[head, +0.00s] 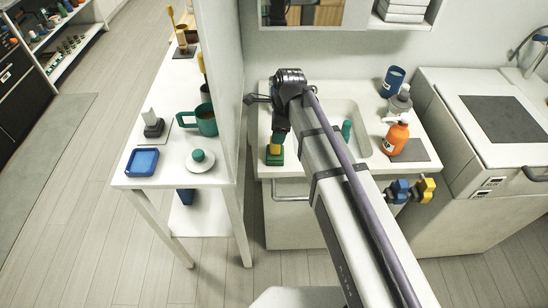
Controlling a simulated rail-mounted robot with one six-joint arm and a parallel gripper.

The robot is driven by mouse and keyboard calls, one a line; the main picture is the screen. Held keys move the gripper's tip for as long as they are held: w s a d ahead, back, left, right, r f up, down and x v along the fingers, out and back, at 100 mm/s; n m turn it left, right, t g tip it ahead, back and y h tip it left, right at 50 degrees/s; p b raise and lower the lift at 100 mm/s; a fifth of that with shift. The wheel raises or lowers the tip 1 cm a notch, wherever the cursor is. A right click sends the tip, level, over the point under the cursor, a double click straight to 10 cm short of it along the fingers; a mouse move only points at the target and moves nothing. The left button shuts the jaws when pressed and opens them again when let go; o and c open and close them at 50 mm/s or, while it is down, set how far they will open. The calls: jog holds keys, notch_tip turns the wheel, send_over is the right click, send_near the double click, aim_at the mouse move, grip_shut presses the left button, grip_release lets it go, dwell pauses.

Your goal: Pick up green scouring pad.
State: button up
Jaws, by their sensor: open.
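A small green block with a yellow part (274,157) is at the front left of the white sink counter; its green part looks like the scouring pad. My gripper (278,137) points down from the dark wrist at the end of my arm, right over this block. The jaws are open. The fingertips are small and partly merge with the block, so I cannot tell whether they touch it or stand around it.
An orange bottle (395,138) and a blue cup (392,82) stand to the right. A partition wall (222,80) rises close on the left, beyond it a side table (118,178).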

aim_at(275, 148)
jog(key=f+b, duration=0.2)
jog(key=a+f+b, duration=0.1)
jog(key=f+b, duration=0.1)
jog(key=f, duration=0.1)
jog(key=f+b, duration=0.1)
jog(key=f, duration=0.1)
jog(key=shift+a+f+b, duration=0.15)
jog(key=shift+f+b, duration=0.05)
jog(key=shift+b, duration=0.2)
jog(key=shift+r, duration=0.25)
jog(key=c, duration=1)
